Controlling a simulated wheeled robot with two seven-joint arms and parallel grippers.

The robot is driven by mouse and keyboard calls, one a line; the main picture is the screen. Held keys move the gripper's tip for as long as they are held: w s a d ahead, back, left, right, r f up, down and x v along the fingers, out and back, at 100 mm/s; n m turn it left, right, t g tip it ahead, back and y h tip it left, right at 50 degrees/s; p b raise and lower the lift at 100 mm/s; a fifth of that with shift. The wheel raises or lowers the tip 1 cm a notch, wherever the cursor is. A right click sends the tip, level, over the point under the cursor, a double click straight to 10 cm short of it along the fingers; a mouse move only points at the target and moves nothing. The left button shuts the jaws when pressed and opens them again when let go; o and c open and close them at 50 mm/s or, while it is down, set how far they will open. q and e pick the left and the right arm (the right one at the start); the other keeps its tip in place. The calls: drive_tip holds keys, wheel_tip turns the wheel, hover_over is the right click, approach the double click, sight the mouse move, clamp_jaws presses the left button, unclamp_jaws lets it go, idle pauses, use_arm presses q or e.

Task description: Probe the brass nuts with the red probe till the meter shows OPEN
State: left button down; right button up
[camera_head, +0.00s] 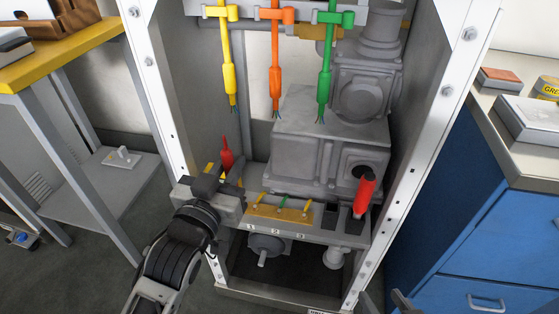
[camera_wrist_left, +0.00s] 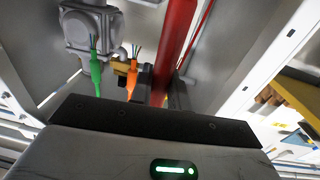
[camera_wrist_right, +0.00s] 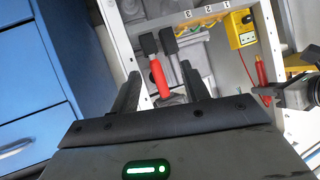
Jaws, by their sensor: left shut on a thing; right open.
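My left gripper (camera_head: 228,176) is shut on the red probe (camera_head: 226,153), which stands roughly upright at the left of the frame's shelf. The probe also fills part of the left wrist view (camera_wrist_left: 175,45). The brass strip (camera_head: 278,214) lies on the shelf to the right of my left gripper; its small nuts are too small to tell apart. The yellow meter (camera_wrist_right: 240,28) shows in the right wrist view; its reading is not legible. In the head view it is mostly hidden behind my left gripper. My right gripper (camera_wrist_right: 160,90) is open and empty.
A red-handled tool (camera_head: 364,195) stands in a slot at the shelf's right. Yellow (camera_head: 229,75), orange (camera_head: 276,85) and green (camera_head: 324,80) cables hang above. A grey gearbox (camera_head: 330,145) stands behind the strip. White posts (camera_head: 425,140) bound the frame; a blue cabinet (camera_head: 500,235) stands right.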

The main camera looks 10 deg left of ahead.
use_arm(q)
drive_tip(key=w+f+m+g+h+b, duration=0.1)
drive_tip(key=w+f+m+h, duration=0.1)
drive_tip(key=w+f, duration=0.5)
drive_tip(key=w+h, duration=0.1)
drive_tip(key=w, duration=0.1)
drive_tip(key=shift+w+d+f, duration=0.15)
drive_tip(key=shift+w+d, duration=0.2)
drive_tip(key=shift+d, duration=0.05)
use_arm(e)
drive_tip(key=f, duration=0.3)
drive_tip(key=shift+w+a+f+g, duration=0.15)
drive_tip(key=shift+w+a+g, duration=0.05)
drive_tip(key=shift+a+g, duration=0.2)
use_arm(q)
wheel_tip(320, 180, down, 6)
drive_tip(key=b, duration=0.3)
drive_tip(key=shift+s+r, duration=0.1)
drive_tip(key=shift+r, duration=0.1)
use_arm(e)
drive_tip(key=shift+g+y, duration=0.3)
drive_tip(key=shift+g, duration=0.2)
drive_tip(key=f, duration=0.3)
drive_tip(key=a+f, duration=0.1)
drive_tip(key=shift+w+f, duration=0.25)
drive_tip(key=shift+f, duration=0.1)
drive_tip(key=shift+r+n, duration=0.15)
drive_tip(key=shift+n, duration=0.15)
